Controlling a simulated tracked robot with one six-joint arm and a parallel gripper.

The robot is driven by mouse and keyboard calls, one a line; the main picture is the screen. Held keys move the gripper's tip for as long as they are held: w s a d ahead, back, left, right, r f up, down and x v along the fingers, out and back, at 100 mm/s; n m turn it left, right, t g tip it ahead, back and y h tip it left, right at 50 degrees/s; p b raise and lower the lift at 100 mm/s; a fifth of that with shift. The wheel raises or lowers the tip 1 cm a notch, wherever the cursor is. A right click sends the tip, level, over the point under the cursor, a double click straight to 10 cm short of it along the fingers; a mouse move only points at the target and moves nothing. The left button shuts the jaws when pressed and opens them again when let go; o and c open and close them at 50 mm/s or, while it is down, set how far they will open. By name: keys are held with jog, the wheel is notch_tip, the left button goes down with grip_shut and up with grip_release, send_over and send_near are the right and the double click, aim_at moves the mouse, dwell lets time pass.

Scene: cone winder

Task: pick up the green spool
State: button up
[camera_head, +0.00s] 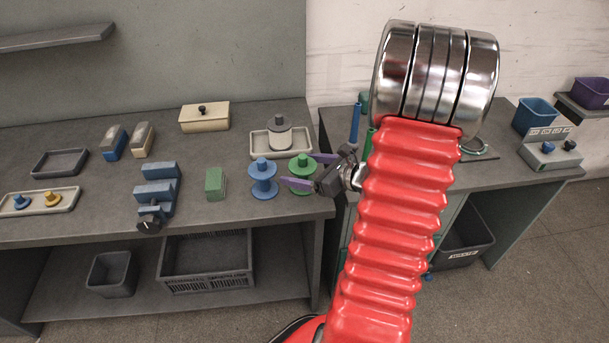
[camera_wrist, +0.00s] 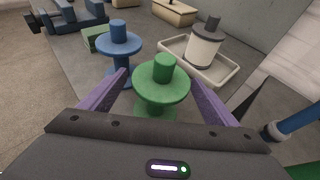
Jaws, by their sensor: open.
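The green spool (camera_head: 300,175) stands upright on the grey workbench, near its right end. In the wrist view the green spool (camera_wrist: 161,84) is between the two purple fingers of my gripper (camera_wrist: 158,92). The fingers are open, one on each side, and the spool's lower part is partly hidden behind the gripper body. In the head view my gripper (camera_head: 303,171) reaches in from the right, around the spool. I cannot tell whether either finger touches it. The blue spool (camera_head: 263,180) stands upright just left of it; it also shows in the wrist view (camera_wrist: 120,45).
A tray with a white-and-grey cone (camera_head: 279,136) stands just behind the spools. A green block (camera_head: 215,184) and a blue stepped fixture (camera_head: 157,193) are to the left. A blue post (camera_head: 354,127) stands to the right. Bench space in front of the spools is narrow.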

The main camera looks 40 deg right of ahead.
jog(key=shift+c, duration=0.4)
jog(key=c, duration=1.1)
jog(key=shift+r, duration=5)
